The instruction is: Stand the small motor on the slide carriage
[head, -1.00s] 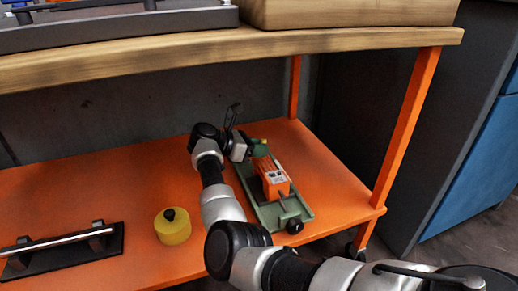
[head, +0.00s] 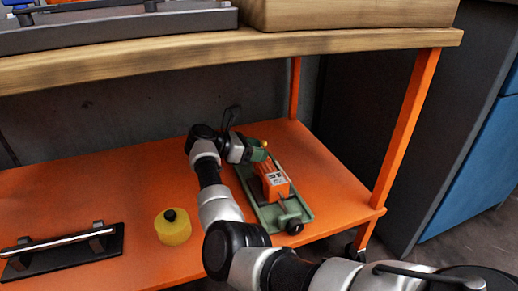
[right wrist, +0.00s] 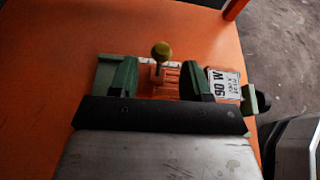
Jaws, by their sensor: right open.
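My left gripper is not in view.
A black plate with a metal bar on two posts (head: 62,248) lies at the shelf's left. The wooden worktop (head: 300,42) hangs above, and an orange leg (head: 408,125) stands at the right. The shelf (head: 110,180) is clear behind the cylinder.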

